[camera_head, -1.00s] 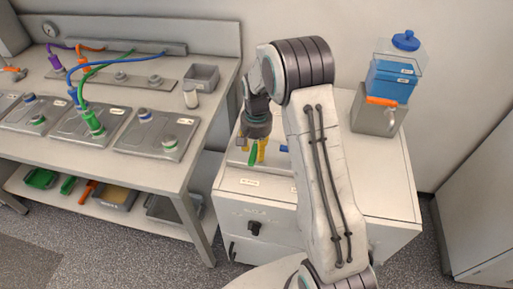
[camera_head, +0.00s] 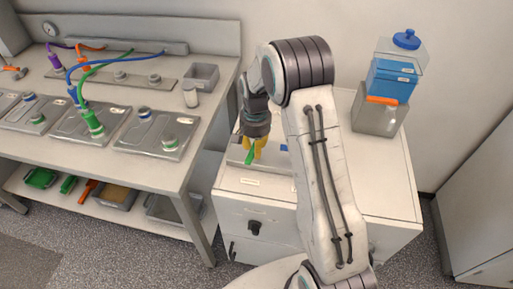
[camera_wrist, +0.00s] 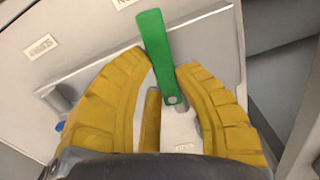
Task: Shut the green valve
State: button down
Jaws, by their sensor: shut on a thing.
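The green valve's lever handle (camera_wrist: 153,40) is a flat green bar with a round pivot at its near end in the wrist view. It runs between the yellow fingers of my gripper (camera_wrist: 165,64), which are shut on it. Its far end sticks out past the fingertips. In the head view the green handle (camera_head: 250,157) shows just below my gripper (camera_head: 254,149), over the pale plate on top of the white cabinet. The valve body under my gripper is mostly hidden.
A blue patch (camera_head: 284,148) lies right of my gripper. The workbench (camera_head: 205,103) at left carries cell trays and coloured cables. The cabinet's front top is bare.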

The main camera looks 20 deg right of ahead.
jog(key=m, duration=0.3)
jog(key=a+m+b, duration=0.1)
jog(key=shift+w+f, duration=0.1)
jog(key=shift+w, duration=0.2)
jog(key=m, duration=0.4)
jog(key=shift+w+a, duration=0.2)
jog(key=shift+w, duration=0.15)
jog(key=m, duration=0.2)
jog(key=w+m, duration=0.1)
jog(key=m, duration=0.1)
jog(key=shift+a+b, duration=0.1)
jog(key=shift+b, duration=0.3)
jog(key=shift+w+m, duration=0.25)
jog(key=shift+m, duration=0.8)
jog(key=shift+w+m, duration=0.2)
jog(key=shift+m, duration=0.85)
jog(key=c, duration=0.9)
grip_release()
jog(key=shift+w, duration=0.1)
notch_tip(320, 180, up, 12)
jog(key=shift+r, duration=0.1)
